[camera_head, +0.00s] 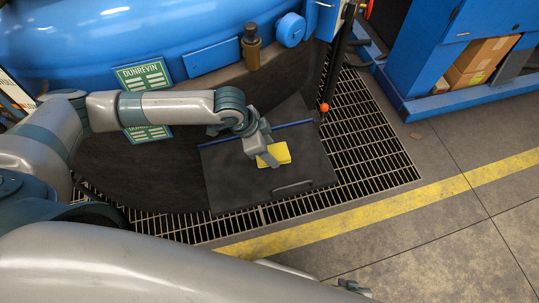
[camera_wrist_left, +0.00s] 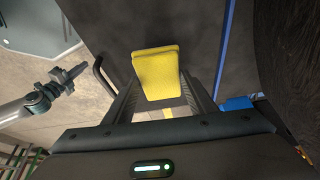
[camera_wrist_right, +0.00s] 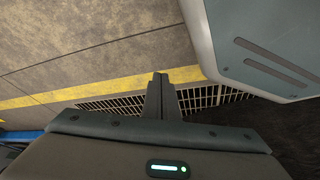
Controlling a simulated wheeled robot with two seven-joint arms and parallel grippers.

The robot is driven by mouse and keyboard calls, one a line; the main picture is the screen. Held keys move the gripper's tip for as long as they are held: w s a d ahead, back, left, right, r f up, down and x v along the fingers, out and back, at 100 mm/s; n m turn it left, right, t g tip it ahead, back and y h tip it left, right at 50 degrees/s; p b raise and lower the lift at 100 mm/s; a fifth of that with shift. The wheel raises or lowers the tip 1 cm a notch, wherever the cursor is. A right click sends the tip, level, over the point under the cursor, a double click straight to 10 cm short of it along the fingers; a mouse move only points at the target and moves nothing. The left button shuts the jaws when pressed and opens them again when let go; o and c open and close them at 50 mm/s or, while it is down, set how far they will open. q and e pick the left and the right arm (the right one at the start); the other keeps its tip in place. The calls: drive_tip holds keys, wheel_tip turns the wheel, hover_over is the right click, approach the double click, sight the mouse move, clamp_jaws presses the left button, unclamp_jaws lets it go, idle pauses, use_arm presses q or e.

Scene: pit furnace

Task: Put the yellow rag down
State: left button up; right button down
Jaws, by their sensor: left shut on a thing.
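The yellow rag (camera_head: 282,152) is a folded, block-like pad. My left gripper (camera_head: 268,158) is shut on it, over a dark flat panel (camera_head: 232,182) with a blue back edge and a handle near its front. In the left wrist view the rag (camera_wrist_left: 157,72) sits between the two fingers (camera_wrist_left: 162,92). I cannot tell whether the rag touches the panel. My right gripper (camera_wrist_right: 161,85) is shut and empty in the right wrist view, its two fingers together. It also shows in the left wrist view (camera_wrist_left: 70,76), well away from the rag.
A big blue tank (camera_head: 180,40) with green signs stands behind the panel. Floor grating (camera_head: 370,130) surrounds the panel, and a yellow line (camera_head: 440,190) runs along the floor. A post with an orange knob (camera_head: 324,107) stands at the panel's back right. A blue shelf (camera_head: 450,102) holds cardboard boxes.

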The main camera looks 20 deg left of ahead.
use_arm(q)
drive_tip(key=shift+f, duration=0.1)
